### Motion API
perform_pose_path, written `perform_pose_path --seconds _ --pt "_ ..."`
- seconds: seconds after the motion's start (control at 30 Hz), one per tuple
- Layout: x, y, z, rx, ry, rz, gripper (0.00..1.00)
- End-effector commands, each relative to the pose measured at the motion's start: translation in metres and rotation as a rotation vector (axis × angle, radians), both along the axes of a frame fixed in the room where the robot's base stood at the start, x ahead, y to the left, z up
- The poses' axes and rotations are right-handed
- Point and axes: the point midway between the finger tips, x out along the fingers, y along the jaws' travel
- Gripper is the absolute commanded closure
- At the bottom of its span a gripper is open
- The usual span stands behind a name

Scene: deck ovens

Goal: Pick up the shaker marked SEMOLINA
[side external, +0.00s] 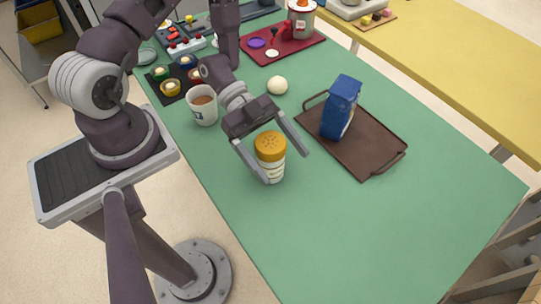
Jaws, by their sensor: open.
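A shaker (271,158) with a yellow-orange perforated cap and a pale body stands upright on the green table. Its label is too small to read, so I cannot tell whether it says SEMOLINA. My gripper (286,168) is open, with one finger on the left of the shaker and the other on its right. The left finger is close to the shaker's body, and I cannot tell whether it touches. The right finger stands clear of it.
A brown tray (372,158) with a blue packet (341,108) lies right of the shaker. A white mug (203,106) and a pale ball (277,86) stand behind. Small pots and a red tray (312,48) are farther back. The green table (330,235) is clear in front.

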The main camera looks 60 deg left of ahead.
Motion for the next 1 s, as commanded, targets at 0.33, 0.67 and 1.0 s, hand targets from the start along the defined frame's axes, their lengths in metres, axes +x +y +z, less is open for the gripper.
perform_pose_path --seconds 0.33,0.67,1.0 --pt "0.001 -0.002 -0.001 0.000 0.000 0.001 0.39" --pt "0.001 -0.002 0.000 -0.001 0.000 0.001 0.92" --pt "0.001 -0.001 0.022 0.000 -0.005 0.000 0.92"
